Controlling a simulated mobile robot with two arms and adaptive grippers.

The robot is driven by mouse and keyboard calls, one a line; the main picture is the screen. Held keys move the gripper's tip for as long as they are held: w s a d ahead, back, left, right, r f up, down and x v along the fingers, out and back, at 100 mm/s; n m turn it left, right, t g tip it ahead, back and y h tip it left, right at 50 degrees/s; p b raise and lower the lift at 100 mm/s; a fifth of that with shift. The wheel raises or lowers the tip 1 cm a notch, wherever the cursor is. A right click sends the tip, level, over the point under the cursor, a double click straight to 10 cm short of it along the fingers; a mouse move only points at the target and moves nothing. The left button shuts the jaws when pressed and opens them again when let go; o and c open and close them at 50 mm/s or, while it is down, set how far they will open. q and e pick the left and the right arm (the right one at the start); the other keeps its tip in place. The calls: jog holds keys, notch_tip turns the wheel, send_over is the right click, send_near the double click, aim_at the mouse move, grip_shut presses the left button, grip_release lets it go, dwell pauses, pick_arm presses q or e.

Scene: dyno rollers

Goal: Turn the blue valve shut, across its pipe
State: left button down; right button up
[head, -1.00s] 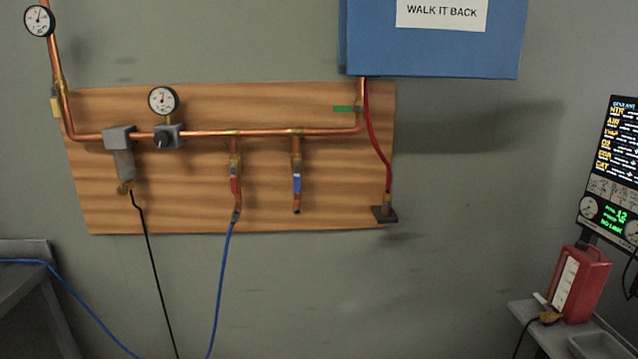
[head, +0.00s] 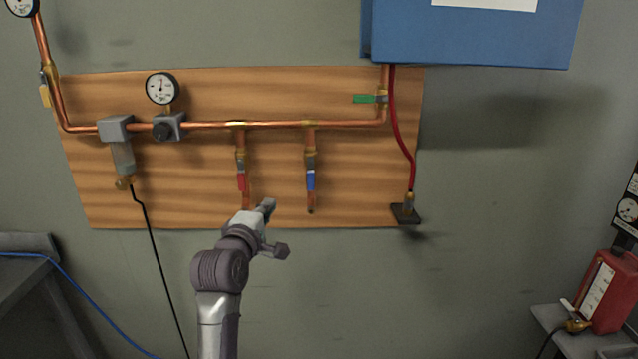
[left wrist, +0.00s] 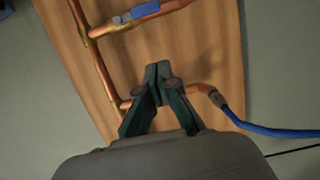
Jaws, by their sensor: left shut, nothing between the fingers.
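The blue valve (head: 311,181) is on the right-hand of two copper drop pipes on the wooden board. Its blue handle lies along the pipe, pointing down. It also shows at the top of the left wrist view (left wrist: 145,11), again in line with its pipe. My left gripper (head: 268,206) is in front of the board, below and left of the blue valve, and apart from it. In the left wrist view its fingers (left wrist: 158,72) are shut and empty, in front of the red valve's pipe, and hide the red handle. My right gripper is out of view.
The red-handled valve (head: 241,181) is on the neighbouring pipe, just above my left gripper. A green-handled valve (head: 368,99) and a red hose (head: 399,140) are further right. A blue hose (left wrist: 265,129) leaves the red valve's pipe. Wall below the blue valve is clear.

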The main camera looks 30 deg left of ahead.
aim_at(311, 174)
pick_arm(q)
jog(key=shift+s+r, duration=0.1)
jog(key=shift+r, duration=0.05)
jog(key=w+p, duration=0.3)
jog(key=w, duration=0.8)
jog(key=shift+w+d+p, duration=0.3)
jog(key=shift+w+p, duration=0.05)
jog(key=shift+a, duration=0.1)
